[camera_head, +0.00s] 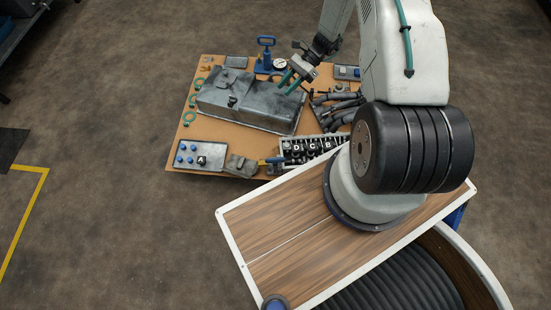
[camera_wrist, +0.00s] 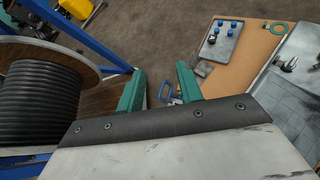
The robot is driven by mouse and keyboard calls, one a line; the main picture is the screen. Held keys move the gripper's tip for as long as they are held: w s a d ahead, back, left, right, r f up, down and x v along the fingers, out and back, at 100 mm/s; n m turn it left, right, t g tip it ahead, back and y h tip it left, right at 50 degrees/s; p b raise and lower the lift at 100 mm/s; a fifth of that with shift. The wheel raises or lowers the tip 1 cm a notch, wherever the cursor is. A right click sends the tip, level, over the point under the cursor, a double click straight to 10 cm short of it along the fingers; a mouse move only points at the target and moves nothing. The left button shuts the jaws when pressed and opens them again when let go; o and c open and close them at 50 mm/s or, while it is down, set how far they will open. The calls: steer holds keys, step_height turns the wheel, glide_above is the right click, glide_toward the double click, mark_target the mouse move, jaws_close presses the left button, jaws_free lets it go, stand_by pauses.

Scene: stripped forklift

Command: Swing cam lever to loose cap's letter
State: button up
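A loose dark cap (camera_head: 202,160) with a pale letter that looks like A lies in a pale tray (camera_head: 188,165) at the board's near left; it also shows in the wrist view (camera_wrist: 211,40). A row of dark lettered parts (camera_head: 312,146) sits at the near edge; D and C are readable, and my arm hides its right end. A small blue and orange lever (camera_head: 271,161) is at the row's left end. My gripper (camera_head: 290,82) is above the grey metal housing, green fingers apart and empty. In the wrist view a blue part (camera_wrist: 168,92) shows beyond the finger gap (camera_wrist: 160,85).
The large grey housing (camera_head: 245,102) fills the board's middle. A blue pump (camera_head: 266,53) with a gauge stands behind, black hoses (camera_head: 340,115) lie right, green rings (camera_head: 193,101) left. A grey block (camera_head: 240,165) sits beside the tray. A cable drum (camera_wrist: 40,105) shows left in the wrist view.

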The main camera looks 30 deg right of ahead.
steer(key=s+f+m+t+y, duration=0.15)
steer(key=s+f+m, duration=0.25)
steer(key=f, duration=0.8)
steer(key=m+t, duration=0.3)
steer(key=m, duration=0.2)
glide_toward(275, 159)
step_height(275, 159, down, 2)
steer(key=a, duration=0.2)
steer(key=shift+y, duration=0.45)
steer(key=x, duration=0.7)
steer(key=shift+w+a+f, duration=0.15)
steer(key=shift+w+f, duration=0.05)
steer(key=shift+w, duration=0.2)
